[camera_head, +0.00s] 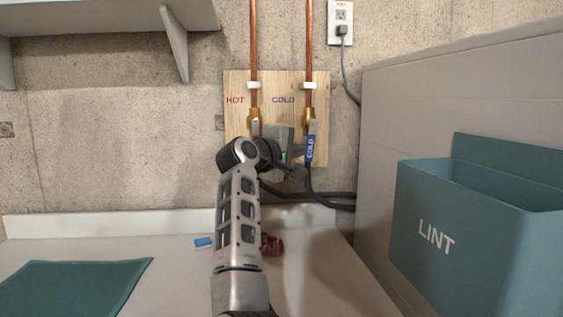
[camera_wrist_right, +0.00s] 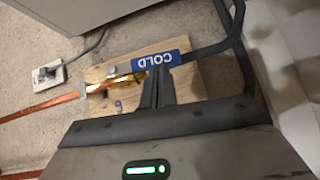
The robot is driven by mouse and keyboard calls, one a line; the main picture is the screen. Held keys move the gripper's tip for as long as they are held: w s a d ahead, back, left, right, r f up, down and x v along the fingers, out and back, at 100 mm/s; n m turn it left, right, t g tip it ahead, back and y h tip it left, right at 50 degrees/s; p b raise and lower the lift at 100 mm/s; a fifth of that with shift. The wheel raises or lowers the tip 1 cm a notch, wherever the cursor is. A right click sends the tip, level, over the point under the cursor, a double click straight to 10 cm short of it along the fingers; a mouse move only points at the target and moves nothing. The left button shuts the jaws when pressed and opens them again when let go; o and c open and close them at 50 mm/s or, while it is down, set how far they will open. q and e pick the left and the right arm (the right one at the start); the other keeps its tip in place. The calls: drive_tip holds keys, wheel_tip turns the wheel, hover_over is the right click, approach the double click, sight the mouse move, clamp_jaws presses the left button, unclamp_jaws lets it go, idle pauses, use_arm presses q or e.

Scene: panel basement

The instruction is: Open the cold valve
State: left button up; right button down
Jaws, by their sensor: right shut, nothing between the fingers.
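The cold valve (camera_head: 309,117) is a brass valve on the right copper pipe, below the blue COLD lettering on a wooden board. Its blue handle (camera_head: 310,148), marked COLD, points down, roughly in line with the pipe. In the right wrist view the blue handle (camera_wrist_right: 156,62) lies just beyond the fingertips. My right gripper (camera_head: 297,151) is just left of the handle in the head view. Its fingers (camera_wrist_right: 158,84) are shut and empty, close to the handle; I cannot tell whether they touch it. My left gripper is out of view.
The hot valve (camera_head: 255,122) is to the left, its lower part hidden by my right arm. Black hoses (camera_head: 325,199) run below the board. A teal LINT bin (camera_head: 432,225) and grey panel (camera_head: 440,100) stand at right. A red cloth-like item (camera_head: 271,245) lies below.

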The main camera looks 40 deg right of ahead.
drive_tip(key=shift+w+d+f, duration=0.1)
drive_tip(key=shift+d+f, duration=0.1)
drive_tip(key=shift+d, duration=0.05)
drive_tip(key=s+a+r+b, duration=0.1)
drive_tip(key=s+a+r, duration=0.8)
drive_tip(key=r, duration=0.4)
drive_tip(key=shift+s+a+b, duration=0.4)
drive_tip(key=shift+s, duration=0.3)
drive_tip(key=shift+r, duration=0.1)
